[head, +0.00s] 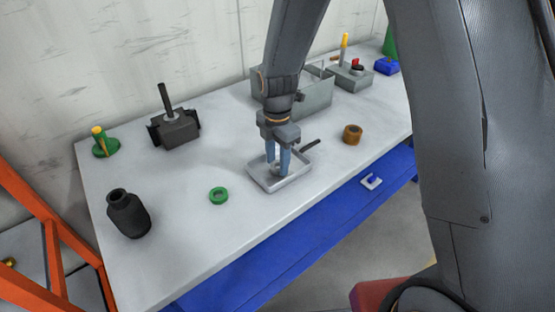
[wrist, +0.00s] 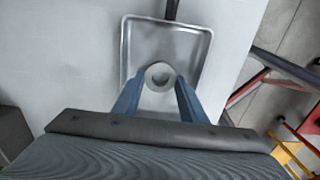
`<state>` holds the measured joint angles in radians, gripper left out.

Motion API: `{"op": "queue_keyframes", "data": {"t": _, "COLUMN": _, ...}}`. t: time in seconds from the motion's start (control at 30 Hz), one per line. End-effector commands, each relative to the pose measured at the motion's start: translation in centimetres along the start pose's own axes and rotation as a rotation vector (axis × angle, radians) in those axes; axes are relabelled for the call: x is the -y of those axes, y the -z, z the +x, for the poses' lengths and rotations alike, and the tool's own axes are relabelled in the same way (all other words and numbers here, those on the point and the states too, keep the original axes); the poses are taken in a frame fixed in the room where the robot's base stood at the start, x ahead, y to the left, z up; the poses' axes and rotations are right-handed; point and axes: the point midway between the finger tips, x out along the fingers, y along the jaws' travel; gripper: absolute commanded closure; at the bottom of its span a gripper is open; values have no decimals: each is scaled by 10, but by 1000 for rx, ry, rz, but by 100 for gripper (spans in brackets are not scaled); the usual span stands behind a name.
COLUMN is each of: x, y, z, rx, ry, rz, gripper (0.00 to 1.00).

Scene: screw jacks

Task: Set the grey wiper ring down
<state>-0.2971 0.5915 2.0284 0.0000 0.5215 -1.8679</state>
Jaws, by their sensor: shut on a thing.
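The grey wiper ring (wrist: 160,76) shows between my fingertips in the wrist view, over a shallow metal tray (wrist: 132,58). In the head view the ring is a small grey shape (head: 273,168), partly hidden by the fingers. My gripper (head: 278,170) points down into the tray (head: 262,185) and is shut on the ring. The ring is inside the tray's outline, left of its middle in the head view. I cannot tell whether the ring touches the tray floor.
A green ring (head: 218,196) lies left of the tray, and a brown ring (head: 352,134) right of it. A black bottle-shaped part (head: 127,213) and a dark block with a rod (head: 178,128) stand further left. A grey box (head: 312,98) stands behind. The bench front-left is clear.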

Motion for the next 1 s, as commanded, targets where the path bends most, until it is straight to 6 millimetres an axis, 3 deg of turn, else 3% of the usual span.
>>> {"op": "queue_keyframes", "data": {"t": 0.23, "x": 0, "y": 0, "z": 3, "rx": 0, "ry": 0, "rz": 0, "gripper": 83}}
{"op": "queue_keyframes", "data": {"t": 0.27, "x": 0, "y": 0, "z": 3, "rx": 0, "ry": 0, "rz": 0, "gripper": 60}}
{"op": "queue_keyframes", "data": {"t": 0.37, "x": 0, "y": 0, "z": 2, "rx": 0, "ry": 0, "rz": 0, "gripper": 43}}
{"op": "queue_keyframes", "data": {"t": 0.77, "x": -1, "y": 0, "z": -3, "rx": 1, "ry": -2, "rz": 0, "gripper": 43}}
{"op": "queue_keyframes", "data": {"t": 1.0, "x": -2, "y": -1, "z": -35, "rx": 2, "ry": -6, "rz": 0, "gripper": 43}}
